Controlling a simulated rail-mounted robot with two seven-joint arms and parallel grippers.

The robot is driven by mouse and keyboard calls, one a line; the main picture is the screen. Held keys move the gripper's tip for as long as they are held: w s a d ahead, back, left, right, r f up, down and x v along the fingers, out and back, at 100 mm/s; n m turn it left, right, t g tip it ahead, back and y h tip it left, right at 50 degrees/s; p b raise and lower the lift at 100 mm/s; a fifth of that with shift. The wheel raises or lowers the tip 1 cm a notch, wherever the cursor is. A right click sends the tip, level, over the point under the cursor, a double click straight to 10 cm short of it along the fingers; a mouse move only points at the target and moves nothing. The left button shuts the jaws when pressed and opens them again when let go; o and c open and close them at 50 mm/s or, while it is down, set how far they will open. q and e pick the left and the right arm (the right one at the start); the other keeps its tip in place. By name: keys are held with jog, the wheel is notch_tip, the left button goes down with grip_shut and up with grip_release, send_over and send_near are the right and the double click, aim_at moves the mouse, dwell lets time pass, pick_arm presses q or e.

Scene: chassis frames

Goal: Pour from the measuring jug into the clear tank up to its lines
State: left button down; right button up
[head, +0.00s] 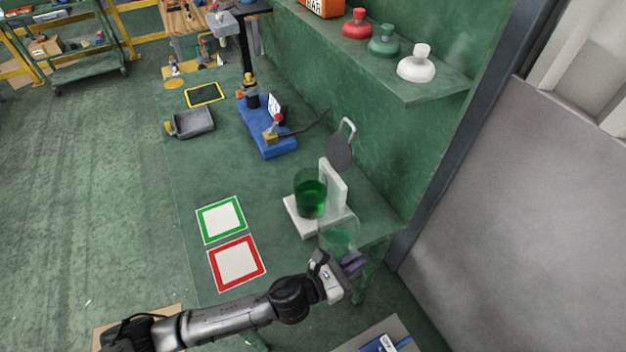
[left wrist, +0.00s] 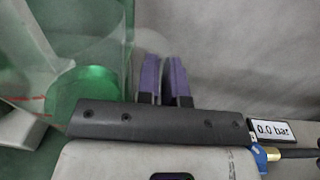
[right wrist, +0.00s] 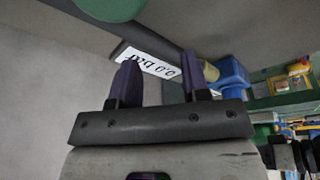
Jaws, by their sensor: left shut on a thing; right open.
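The clear tank (head: 310,186) stands on a white stand at the bench's right side, with dark green liquid in its lower part. The clear measuring jug (head: 338,236) is just in front of it, nearer me, and looks pale green. My left gripper (head: 352,264) is shut on the jug's handle side; the clear handle is hard to make out. In the left wrist view the jug (left wrist: 90,88) shows a green liquid surface beside the fingers, and a red line shows at far left. My right gripper (right wrist: 160,80) is open and empty, seen only in its own wrist view.
A white stand (head: 294,217) with an upright back plate carries the tank. Green-framed (head: 221,219) and red-framed (head: 237,262) pads lie to the left. A blue fixture (head: 272,142) and grey tray (head: 192,122) are farther back. A shelf with knobs (head: 417,67) overhangs the right.

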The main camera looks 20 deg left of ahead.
pick_arm(q)
jog(key=shift+s+d+r+m, duration=0.2)
jog(key=shift+s+d+m, duration=0.1)
jog(key=shift+r, duration=0.1)
